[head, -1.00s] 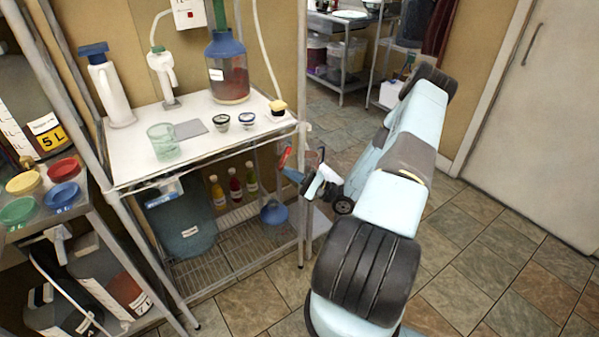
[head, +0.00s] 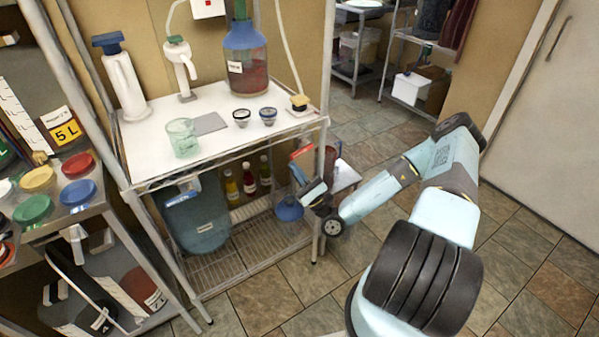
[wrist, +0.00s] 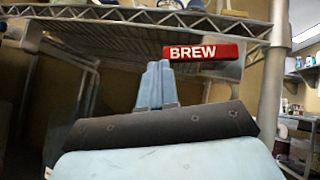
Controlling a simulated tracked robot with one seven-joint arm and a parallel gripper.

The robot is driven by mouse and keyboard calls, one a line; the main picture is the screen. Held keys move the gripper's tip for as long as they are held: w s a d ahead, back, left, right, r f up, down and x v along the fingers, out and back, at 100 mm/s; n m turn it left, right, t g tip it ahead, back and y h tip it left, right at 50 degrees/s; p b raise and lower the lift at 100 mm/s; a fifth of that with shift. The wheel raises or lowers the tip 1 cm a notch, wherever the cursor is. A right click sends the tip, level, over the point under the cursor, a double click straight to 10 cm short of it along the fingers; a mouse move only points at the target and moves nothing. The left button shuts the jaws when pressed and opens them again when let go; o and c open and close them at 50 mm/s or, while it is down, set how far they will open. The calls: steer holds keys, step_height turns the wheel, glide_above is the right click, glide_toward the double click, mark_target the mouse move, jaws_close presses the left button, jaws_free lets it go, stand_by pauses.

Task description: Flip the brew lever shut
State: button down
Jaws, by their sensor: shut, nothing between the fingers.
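The red brew lever (wrist: 204,52), with white BREW lettering, lies level across the wrist view, just below the shelf's edge and in front of a grey plate. In the head view a small red part that appears to be the lever (head: 301,152) shows at the rack's right front corner. My gripper (wrist: 156,68) is shut and empty. Its pale blue fingers point up in the wrist view, with their tips close to the lever's left end; I cannot tell whether they touch. In the head view my gripper (head: 299,173) is small and beside the rack's right post.
The wire rack's white top (head: 150,155) carries a glass jar (head: 246,75), a green cup (head: 182,138) and small tubs. The rack post (wrist: 272,80) is close on the right. The tiled floor right of the rack is open.

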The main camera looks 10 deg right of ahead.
steer(key=shift+d, duration=0.15)
steer(key=s+d+f, duration=0.2)
steer(key=s+f, duration=0.1)
steer(key=f, duration=0.2)
steer(key=s+d+f, duration=0.2)
steer(key=f, duration=0.4)
steer(key=shift+s+d, duration=0.3)
steer(key=shift+s, duration=0.1)
steer(key=shift+r, duration=0.1)
